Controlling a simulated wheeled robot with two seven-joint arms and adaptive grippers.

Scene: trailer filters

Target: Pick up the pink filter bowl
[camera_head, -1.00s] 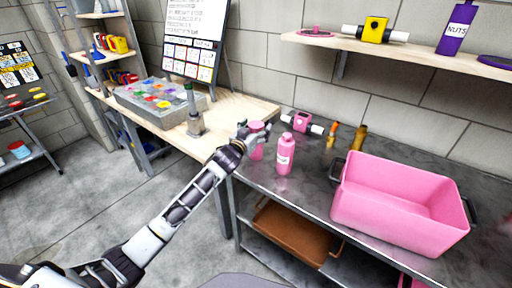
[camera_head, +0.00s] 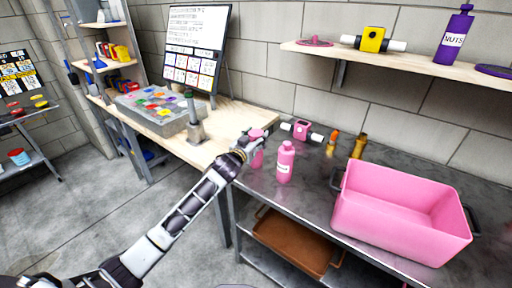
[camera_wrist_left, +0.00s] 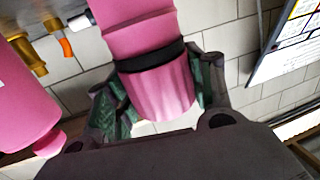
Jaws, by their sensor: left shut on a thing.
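The pink filter bowl (camera_head: 257,158) is at the left end of the grey metal bench, partly hidden behind my left gripper (camera_head: 250,143). In the left wrist view the pink bowl (camera_wrist_left: 162,92), a cylinder with a black band, sits between the green-padded fingers of the left gripper (camera_wrist_left: 155,88), which is shut on it. I cannot tell whether the bowl touches the bench. My right gripper is not in view.
A pink bottle (camera_head: 285,162) stands just right of the bowl. Behind it is a pink filter head (camera_head: 301,131) with white pipe ends. Orange and brass fittings (camera_head: 359,146) and a large pink bin (camera_head: 400,230) stand further right. A wooden workbench (camera_head: 187,150) adjoins on the left.

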